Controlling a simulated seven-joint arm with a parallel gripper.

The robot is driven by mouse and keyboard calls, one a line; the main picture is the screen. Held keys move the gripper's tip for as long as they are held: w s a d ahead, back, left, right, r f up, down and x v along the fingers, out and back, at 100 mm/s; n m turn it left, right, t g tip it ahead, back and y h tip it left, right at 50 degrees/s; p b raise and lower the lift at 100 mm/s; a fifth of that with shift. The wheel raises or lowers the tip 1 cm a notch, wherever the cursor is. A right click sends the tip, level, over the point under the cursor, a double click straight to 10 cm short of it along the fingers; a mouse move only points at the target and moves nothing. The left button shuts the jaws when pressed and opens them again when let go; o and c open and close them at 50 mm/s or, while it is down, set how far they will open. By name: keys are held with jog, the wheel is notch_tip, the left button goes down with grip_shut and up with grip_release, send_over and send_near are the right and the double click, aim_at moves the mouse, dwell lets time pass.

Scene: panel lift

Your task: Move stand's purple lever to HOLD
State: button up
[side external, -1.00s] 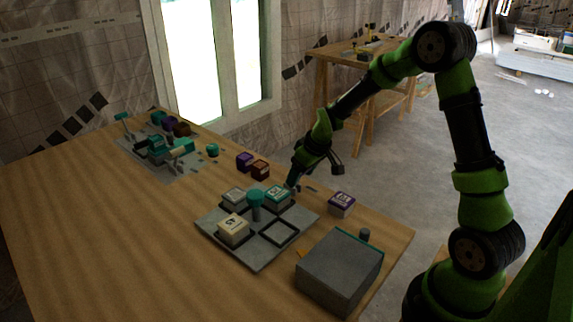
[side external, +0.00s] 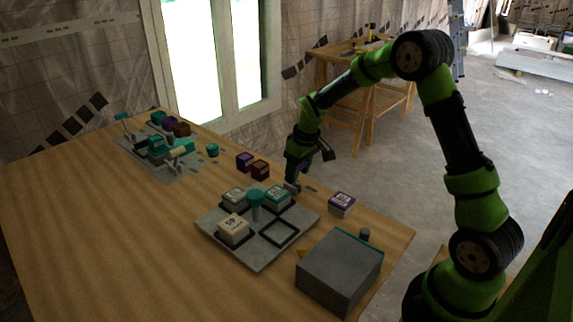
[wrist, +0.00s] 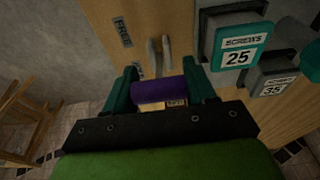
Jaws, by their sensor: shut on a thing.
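In the wrist view the purple lever grip (wrist: 160,90) lies across between the two teal fingertips of my gripper (wrist: 162,92), which is shut on it. Grey uprights of the stand (wrist: 160,57) rise just beyond it. A plate reading FREE (wrist: 122,32) lies on the table to the upper left. A second pale plate (wrist: 177,103) is partly hidden behind my gripper; its text is not clear. In the side view my gripper (side external: 293,182) is low over the table behind the tile tray, and hides most of the stand there.
A grey tray (side external: 262,262) with labelled blocks and a teal knob (side external: 256,197) sits close by; the SCREWS 25 block (wrist: 238,50) is right of my gripper in the wrist view. A purple-topped block (side external: 341,203) and grey box (side external: 340,270) stand to the right.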

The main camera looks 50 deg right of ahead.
jog(key=w+g, duration=0.2)
jog(key=g, duration=0.1)
jog(key=shift+w+r, duration=0.1)
jog(key=shift+w+g, duration=0.35)
jog(key=shift+g, duration=0.4)
jog(key=shift+w+g, duration=0.35)
jog(key=shift+g, duration=0.4)
jog(key=o, duration=1.4)
jog(key=shift+w+r, duration=0.25)
jog(key=shift+r, duration=0.05)
jog(key=r, duration=0.9)
jog(key=shift+w, duration=0.3)
